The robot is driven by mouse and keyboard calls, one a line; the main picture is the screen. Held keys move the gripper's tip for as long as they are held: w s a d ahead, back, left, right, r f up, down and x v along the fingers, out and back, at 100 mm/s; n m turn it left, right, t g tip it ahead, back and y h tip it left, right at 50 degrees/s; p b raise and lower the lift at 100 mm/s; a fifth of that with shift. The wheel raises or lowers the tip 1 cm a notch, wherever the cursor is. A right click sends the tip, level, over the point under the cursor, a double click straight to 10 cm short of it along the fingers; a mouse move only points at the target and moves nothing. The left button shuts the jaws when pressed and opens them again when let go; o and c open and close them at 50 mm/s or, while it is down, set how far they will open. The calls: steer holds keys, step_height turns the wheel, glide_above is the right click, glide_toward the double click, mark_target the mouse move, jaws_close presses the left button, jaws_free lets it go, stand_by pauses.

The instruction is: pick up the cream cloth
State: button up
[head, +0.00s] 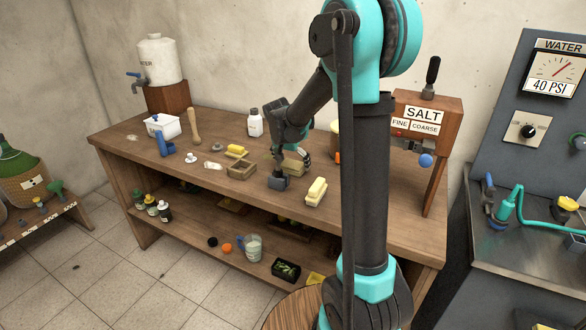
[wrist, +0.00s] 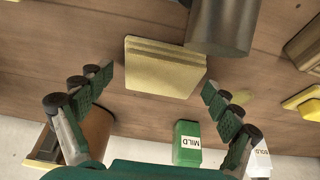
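The cream cloth (wrist: 165,70) is a folded, layered block lying on the wooden bench in the wrist view. In the head view it (head: 293,166) sits mid-bench, partly hidden by my gripper (head: 293,158). In the wrist view my gripper (wrist: 158,86) is open, with one dark green finger at the left and one at the right. The cloth's near part lies between the fingertips in the picture, and I see no finger pressing on it. The height of the fingers above the bench is hard to tell.
A grey metal cylinder (wrist: 221,25) stands close beside the cloth. A green box marked MILD (wrist: 187,143) is on the gripper's side. The SALT dispenser (head: 424,118) stands at the right.

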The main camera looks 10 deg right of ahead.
mark_target(292, 164)
steer(key=c, duration=0.8)
steer(key=shift+r, duration=0.1)
step_height(292, 164, up, 20)
steer(key=shift+f, duration=0.1)
steer(key=o, duration=0.5)
steer(key=shift+c, duration=0.2)
steer(key=c, duration=0.3)
steer(key=shift+w+f, duration=0.1)
